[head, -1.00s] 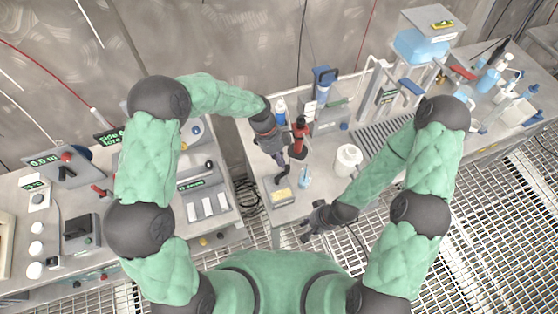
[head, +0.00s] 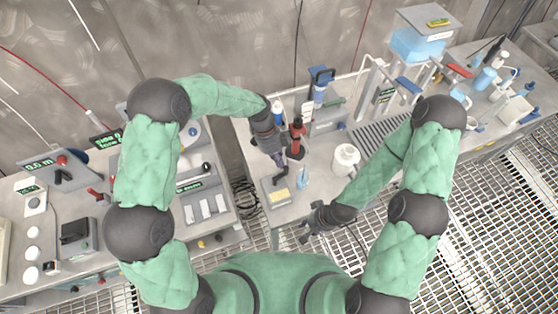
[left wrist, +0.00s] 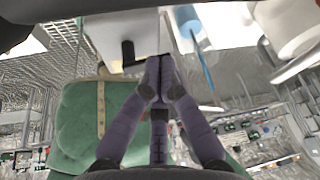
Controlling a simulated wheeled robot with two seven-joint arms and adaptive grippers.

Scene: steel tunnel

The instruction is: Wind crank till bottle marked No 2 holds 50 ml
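My left gripper (head: 279,160) is over the near left part of the bench in the head view. In the left wrist view its purple fingers (left wrist: 158,82) are drawn together at the tips, with nothing clearly between them. They are close to a black crank-like handle (left wrist: 128,52) on a pale box; contact cannot be told. A box with a yellow label (head: 280,196) lies just below the fingers in the head view. A small bottle with bluish contents (head: 302,178) stands beside it; no marking or level is readable. My right gripper (head: 309,231) hangs before the bench edge, its fingers unclear.
A red and black tool (head: 297,130) stands beside the left gripper. A white jug (head: 346,156) stands to the right. A blue device (head: 320,88) and a drain rack (head: 378,130) are farther back. The left bench (head: 170,235) carries panels and displays, with a gap before the middle bench.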

